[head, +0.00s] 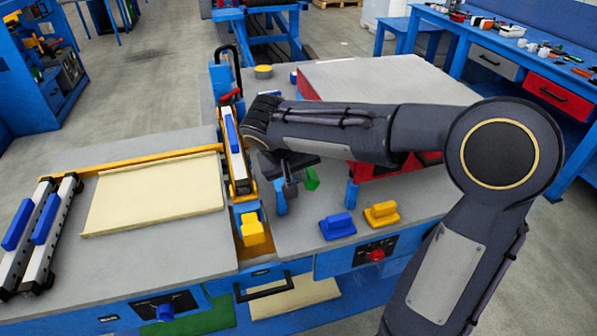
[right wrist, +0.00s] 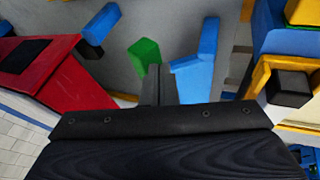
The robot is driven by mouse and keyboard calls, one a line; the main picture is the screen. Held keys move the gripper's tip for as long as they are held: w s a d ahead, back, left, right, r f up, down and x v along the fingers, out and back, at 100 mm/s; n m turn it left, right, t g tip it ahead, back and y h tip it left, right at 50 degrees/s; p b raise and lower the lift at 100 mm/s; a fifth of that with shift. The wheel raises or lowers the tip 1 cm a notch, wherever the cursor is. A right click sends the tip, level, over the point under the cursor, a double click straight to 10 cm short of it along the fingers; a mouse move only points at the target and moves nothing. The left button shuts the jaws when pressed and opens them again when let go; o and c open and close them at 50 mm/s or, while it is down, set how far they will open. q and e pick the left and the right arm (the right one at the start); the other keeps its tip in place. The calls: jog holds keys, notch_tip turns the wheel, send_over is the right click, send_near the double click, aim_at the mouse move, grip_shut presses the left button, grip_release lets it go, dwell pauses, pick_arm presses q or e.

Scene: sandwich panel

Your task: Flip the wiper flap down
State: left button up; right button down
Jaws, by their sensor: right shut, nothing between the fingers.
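My right gripper (head: 290,190) points down over the grey table, between the centre rail and the red machine. Its fingers are shut with nothing between them; they also show in the right wrist view (right wrist: 157,85). A small upright blue piece (head: 281,198), which may be the wiper flap, stands close beside the fingers. In the right wrist view the blue piece (right wrist: 194,76) is just right of the fingers; I cannot tell whether they touch. A green block (head: 311,179) is on the other side, also seen in the wrist view (right wrist: 144,51). My left gripper is not in view.
The red machine (head: 353,172) with a grey top is at the right, partly behind my arm. A blue post (head: 352,193) stands by it. Blue (head: 338,226) and yellow (head: 382,214) handled blocks sit near the front edge. A cream panel (head: 155,195) lies left of the rail.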

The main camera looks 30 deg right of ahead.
aim_at(312, 177)
jog(key=shift+s+d+f+y, duration=0.1)
jog(key=shift+d+f+y, duration=0.1)
jog(key=shift+d+y, duration=0.2)
jog(key=shift+s+d+f+m+y+b, duration=0.1)
jog(key=shift+d+f+m+y+b, duration=0.25)
jog(key=shift+y+b, duration=0.3)
jog(key=shift+s+d+f+t+y+b, duration=0.15)
jog(key=shift+d+f+t+y+b, duration=0.45)
jog(key=shift+y, duration=0.55)
jog(key=shift+s+d+f+b, duration=0.1)
jog(key=shift+d+f+b, duration=0.3)
jog(key=shift+f, duration=0.25)
jog(key=shift+s+d+f+b, duration=0.1)
jog(key=shift+d+f+b, duration=0.2)
jog(key=shift+f, duration=0.3)
jog(key=shift+d+f+b, duration=0.15)
jog(key=shift+f+b, duration=0.2)
jog(key=shift+f, duration=0.2)
jog(key=shift+d+f+b, duration=0.15)
jog(key=shift+f+b, duration=0.2)
jog(key=shift+f, duration=0.2)
jog(key=shift+s+f, duration=0.15)
jog(key=shift+f, duration=0.1)
jog(key=v, duration=0.8)
jog(key=shift+w+r+p, duration=0.2)
jog(key=shift+p, duration=0.15)
